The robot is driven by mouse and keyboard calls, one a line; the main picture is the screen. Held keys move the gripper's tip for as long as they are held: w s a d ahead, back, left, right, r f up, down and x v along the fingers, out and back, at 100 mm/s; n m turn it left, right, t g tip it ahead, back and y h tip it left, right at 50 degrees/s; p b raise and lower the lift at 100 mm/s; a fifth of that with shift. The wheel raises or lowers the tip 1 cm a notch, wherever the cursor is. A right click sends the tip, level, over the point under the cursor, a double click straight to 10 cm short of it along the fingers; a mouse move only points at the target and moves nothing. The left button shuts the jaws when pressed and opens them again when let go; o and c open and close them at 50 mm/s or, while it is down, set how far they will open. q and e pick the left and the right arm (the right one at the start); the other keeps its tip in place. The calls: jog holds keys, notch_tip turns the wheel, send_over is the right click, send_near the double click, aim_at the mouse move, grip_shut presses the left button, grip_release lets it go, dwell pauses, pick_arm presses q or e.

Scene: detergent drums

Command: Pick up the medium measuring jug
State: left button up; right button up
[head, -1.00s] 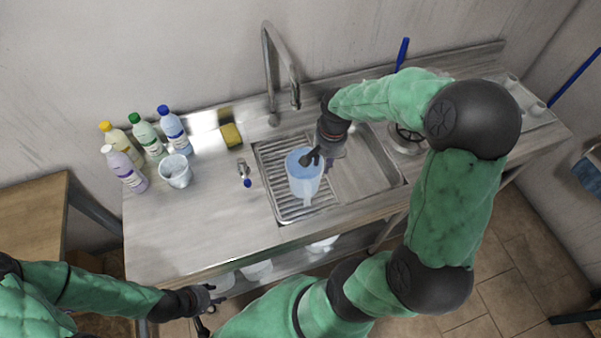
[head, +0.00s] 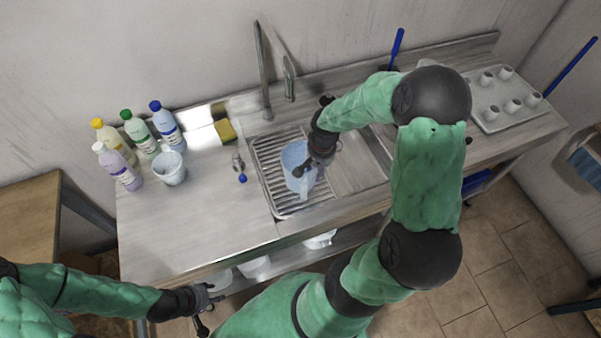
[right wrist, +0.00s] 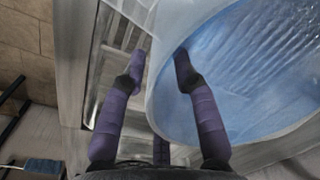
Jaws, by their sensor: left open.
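A translucent bluish measuring jug (head: 293,156) stands on the ribbed drainboard of the sink, its handle toward the front. It fills the right of the right wrist view (right wrist: 250,75). My right gripper (head: 309,170) is at the jug's front right rim. In the right wrist view its fingers (right wrist: 160,60) are apart, one outside the wall and one over the inside, with the jug's wall between them. I see no clear grip. My left gripper (head: 210,306) is open and empty, low in front of the counter. A smaller clear jug (head: 170,170) stands at the left.
Several detergent bottles (head: 139,133) stand at the back left. A yellow sponge (head: 225,130) and a tall tap (head: 262,70) are behind the drainboard. A tray of white cups (head: 508,100) is at the right. The counter's front left is clear.

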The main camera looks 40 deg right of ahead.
grip_shut()
jog(key=shift+r, duration=0.1)
